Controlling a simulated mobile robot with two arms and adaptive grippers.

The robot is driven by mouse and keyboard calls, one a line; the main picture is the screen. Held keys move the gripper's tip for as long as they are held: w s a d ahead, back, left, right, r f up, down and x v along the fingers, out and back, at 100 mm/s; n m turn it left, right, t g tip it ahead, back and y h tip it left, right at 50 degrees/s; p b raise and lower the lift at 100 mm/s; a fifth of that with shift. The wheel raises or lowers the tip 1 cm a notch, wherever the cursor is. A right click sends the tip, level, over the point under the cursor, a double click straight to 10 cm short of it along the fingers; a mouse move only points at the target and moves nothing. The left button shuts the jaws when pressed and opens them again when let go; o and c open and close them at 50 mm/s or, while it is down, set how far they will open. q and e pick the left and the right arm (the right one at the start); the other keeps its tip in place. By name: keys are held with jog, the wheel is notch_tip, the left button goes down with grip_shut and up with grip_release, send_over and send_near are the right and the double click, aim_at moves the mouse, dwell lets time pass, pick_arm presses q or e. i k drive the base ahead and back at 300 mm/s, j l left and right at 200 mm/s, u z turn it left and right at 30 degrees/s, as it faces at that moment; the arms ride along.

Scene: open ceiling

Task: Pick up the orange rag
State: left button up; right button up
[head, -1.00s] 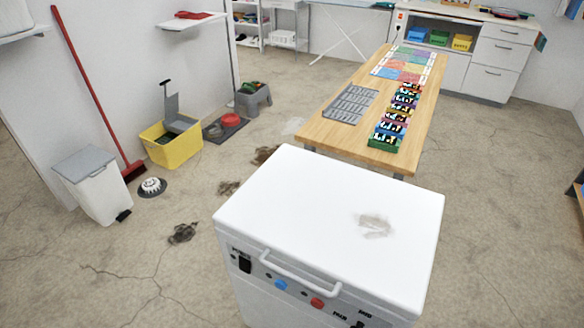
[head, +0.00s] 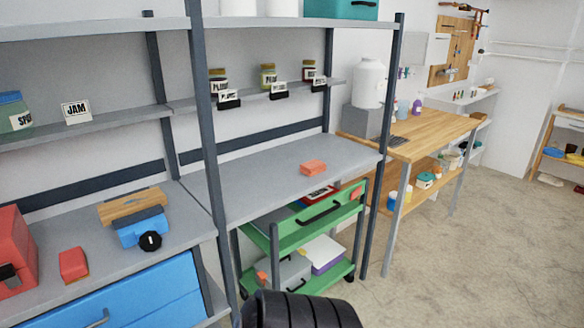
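A small orange folded thing (head: 313,167), which looks like the orange rag, lies flat on the bare grey shelf (head: 260,185) of the dark-posted rack, near its front right part. Nothing touches it. A red-orange block-like thing (head: 73,264) sits on the lower left bench; I cannot tell what it is. Neither of my grippers shows in the head view.
A green cart (head: 285,235) stands under the rack shelf. A wooden table (head: 432,130) stands right. The floor (head: 470,255) at right is clear.

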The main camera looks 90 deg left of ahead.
aim_at(312, 168)
jog(key=j+u, duration=0.1)
jog(key=u, duration=2.5)
